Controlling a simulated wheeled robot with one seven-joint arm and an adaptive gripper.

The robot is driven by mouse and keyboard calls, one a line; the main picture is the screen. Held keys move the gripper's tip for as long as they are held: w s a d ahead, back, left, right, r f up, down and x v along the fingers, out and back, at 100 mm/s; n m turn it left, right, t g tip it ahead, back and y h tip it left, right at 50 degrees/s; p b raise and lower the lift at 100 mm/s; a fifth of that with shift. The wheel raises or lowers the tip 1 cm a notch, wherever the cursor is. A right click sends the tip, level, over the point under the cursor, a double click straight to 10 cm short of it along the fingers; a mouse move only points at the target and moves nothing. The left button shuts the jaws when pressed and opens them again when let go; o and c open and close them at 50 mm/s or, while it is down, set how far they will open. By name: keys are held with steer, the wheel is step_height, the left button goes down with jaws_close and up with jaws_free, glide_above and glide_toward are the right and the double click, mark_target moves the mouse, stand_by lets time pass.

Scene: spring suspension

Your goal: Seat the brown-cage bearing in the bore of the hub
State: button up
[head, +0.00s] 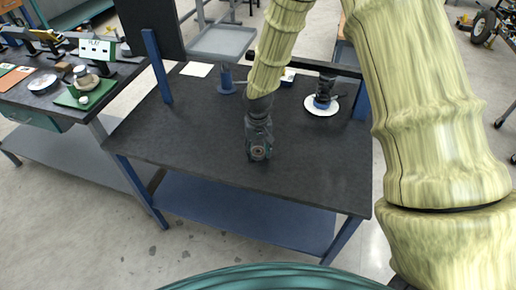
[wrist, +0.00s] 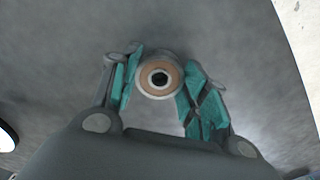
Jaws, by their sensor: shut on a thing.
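The brown-cage bearing (wrist: 147,90) shows in the wrist view as a ring with a brown band, a pale inner ring and a dark centre hole. My gripper (wrist: 158,82) is shut on it, with one teal finger pad on each side. In the head view my gripper (head: 258,148) points down over the middle of the dark table, with the bearing (head: 258,153) small between the fingers. I cannot tell its height above the table.
A grey tray (head: 220,42) stands raised behind the table (head: 200,140). The table's front is clear. A left bench (head: 30,100) holds a green mat (head: 92,97) and several items.

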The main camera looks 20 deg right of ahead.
steer(key=shift+f, duration=0.3)
steer(key=o, duration=1.1)
steer(key=shift+r, duration=0.15)
